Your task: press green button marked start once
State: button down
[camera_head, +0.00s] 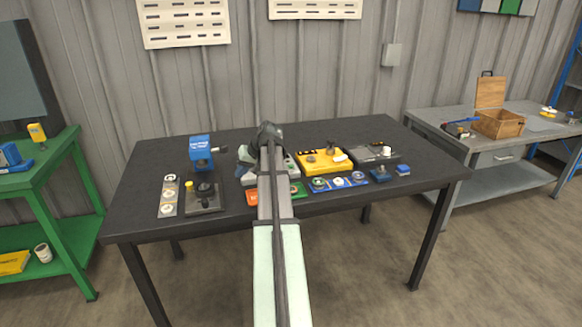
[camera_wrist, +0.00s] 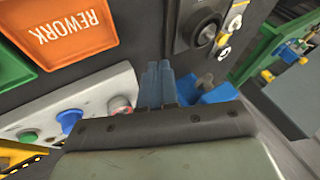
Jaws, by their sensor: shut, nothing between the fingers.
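A grey control box (camera_wrist: 85,120) carries a green button (camera_wrist: 28,137) at the left of the wrist view, a blue button (camera_wrist: 70,121) and a red one (camera_wrist: 120,106). Any marking on the green button is too small to read. In the head view my arm covers much of the box (camera_head: 292,168), and I cannot make out the green button there. My gripper (camera_wrist: 158,68) is shut and empty. In the wrist view its tips show beside the red-button end of the box, apart from the green button; their height above the table is unclear.
An orange tray marked REWORK (camera_wrist: 65,28) lies in front of the box. A yellow fixture (camera_head: 323,163) stands to its right. A black fixture with a round knob (camera_head: 205,198) and a blue device (camera_head: 201,150) stand to the left.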

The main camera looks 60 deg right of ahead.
jog(key=s+d+r+m+t+h, duration=0.1)
jog(key=s+d+r, duration=0.1)
jog(key=d, duration=0.5)
jog(key=s+d+r+m, duration=0.1)
jog(key=s+d+r, duration=0.1)
jog(key=d, duration=0.5)
notch_tip(320, 180, up, 2)
jog(key=h, duration=0.2)
send_over(293, 166)
jog(key=shift+m+t, duration=0.4)
jog(key=shift+f, duration=4.35)
